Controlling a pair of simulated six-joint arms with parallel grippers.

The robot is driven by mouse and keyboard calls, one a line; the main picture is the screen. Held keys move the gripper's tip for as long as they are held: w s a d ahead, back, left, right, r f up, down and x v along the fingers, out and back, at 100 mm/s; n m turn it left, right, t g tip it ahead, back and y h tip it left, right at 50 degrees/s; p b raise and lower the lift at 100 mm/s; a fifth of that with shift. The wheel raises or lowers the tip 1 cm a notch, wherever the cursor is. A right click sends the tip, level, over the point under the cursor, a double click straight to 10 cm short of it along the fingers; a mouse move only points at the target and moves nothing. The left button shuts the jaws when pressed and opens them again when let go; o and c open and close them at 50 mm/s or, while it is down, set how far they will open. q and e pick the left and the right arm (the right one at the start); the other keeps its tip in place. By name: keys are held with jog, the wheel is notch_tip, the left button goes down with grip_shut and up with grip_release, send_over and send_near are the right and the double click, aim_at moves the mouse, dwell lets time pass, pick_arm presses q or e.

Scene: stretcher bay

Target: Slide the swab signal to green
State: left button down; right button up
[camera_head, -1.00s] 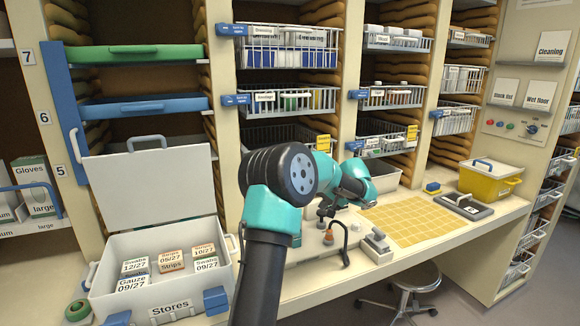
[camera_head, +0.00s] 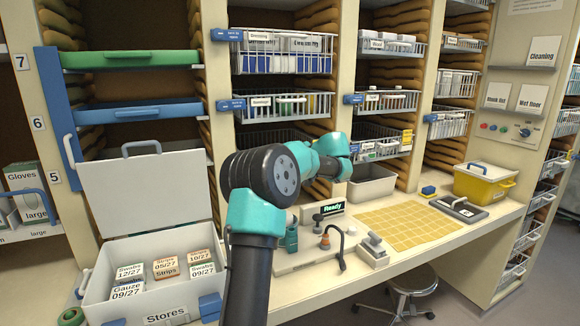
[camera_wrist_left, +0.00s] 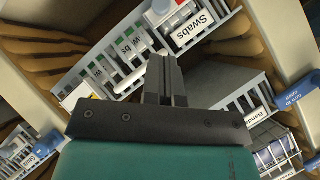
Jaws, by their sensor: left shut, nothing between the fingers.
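A white card reading "Swabs" (camera_wrist_left: 196,28) hangs on a wire basket at the top of the left wrist view. A small patch of red (camera_wrist_left: 181,3) shows above the card, cut by the frame edge; I cannot tell if it is the swab signal or its slider. My left gripper (camera_wrist_left: 166,62) is shut and empty, its fingertips just left of the card in the picture; I cannot tell if they touch anything. In the head view my left wrist (camera_head: 334,146) reaches toward the shelf baskets, and its fingertips are hidden. My right gripper is not in view.
A basket (camera_head: 384,151) stands close beside my wrist, above a grey bin (camera_head: 372,186). The counter below holds a "Ready" display (camera_head: 331,209), a hooked stand (camera_head: 336,243) and a yellow grid mat (camera_head: 405,222). An open Stores box (camera_head: 150,307) stands at left.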

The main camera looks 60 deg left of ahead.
pick_arm(q)
jog(key=x, duration=0.9)
